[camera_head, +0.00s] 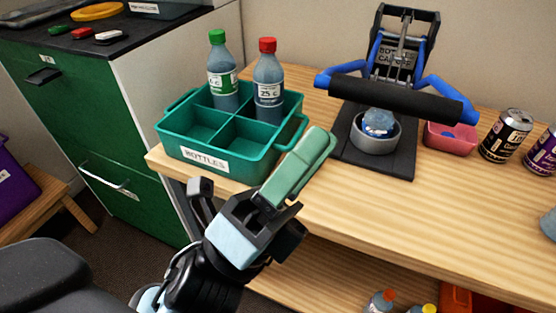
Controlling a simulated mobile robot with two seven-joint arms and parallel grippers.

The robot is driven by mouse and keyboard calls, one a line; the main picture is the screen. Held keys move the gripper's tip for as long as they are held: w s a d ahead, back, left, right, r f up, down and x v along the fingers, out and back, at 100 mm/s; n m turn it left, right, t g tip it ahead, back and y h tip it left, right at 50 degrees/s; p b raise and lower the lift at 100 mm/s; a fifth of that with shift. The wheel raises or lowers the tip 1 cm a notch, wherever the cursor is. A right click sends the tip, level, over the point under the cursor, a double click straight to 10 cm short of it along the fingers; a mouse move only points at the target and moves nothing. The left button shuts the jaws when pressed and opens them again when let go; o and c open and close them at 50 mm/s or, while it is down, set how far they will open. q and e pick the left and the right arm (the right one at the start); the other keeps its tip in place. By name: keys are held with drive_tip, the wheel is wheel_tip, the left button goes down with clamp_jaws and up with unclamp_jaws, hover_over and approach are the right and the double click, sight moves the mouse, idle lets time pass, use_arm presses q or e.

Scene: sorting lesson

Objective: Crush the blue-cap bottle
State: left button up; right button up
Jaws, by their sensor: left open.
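The crusher (394,60) is a black and blue lever press with a thick black padded bar, standing at the back of the wooden table. A grey round cup (374,144) sits on its black base. In the cup is a small, clear bluish bottle (379,121) with some darker blue low on it; the bar hides part of it, and I cannot make out its cap. My left gripper (318,148), with long pale green fingers, is open and empty, in front of the crusher and right of the teal crate. My right gripper is not in view.
The teal crate (190,153), labelled BOTTLES, holds a green-cap bottle (222,75) and a red-cap bottle (268,82) in its back compartments. A pink bin (450,138) and dark cans (506,137) stand right of the crusher.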

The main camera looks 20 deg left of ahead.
use_arm(q)
drive_tip(key=s+a+p, duration=0.1)
drive_tip(key=s+p, duration=0.2)
drive_tip(key=shift+a, duration=0.4)
drive_tip(key=shift+c, duration=0.4)
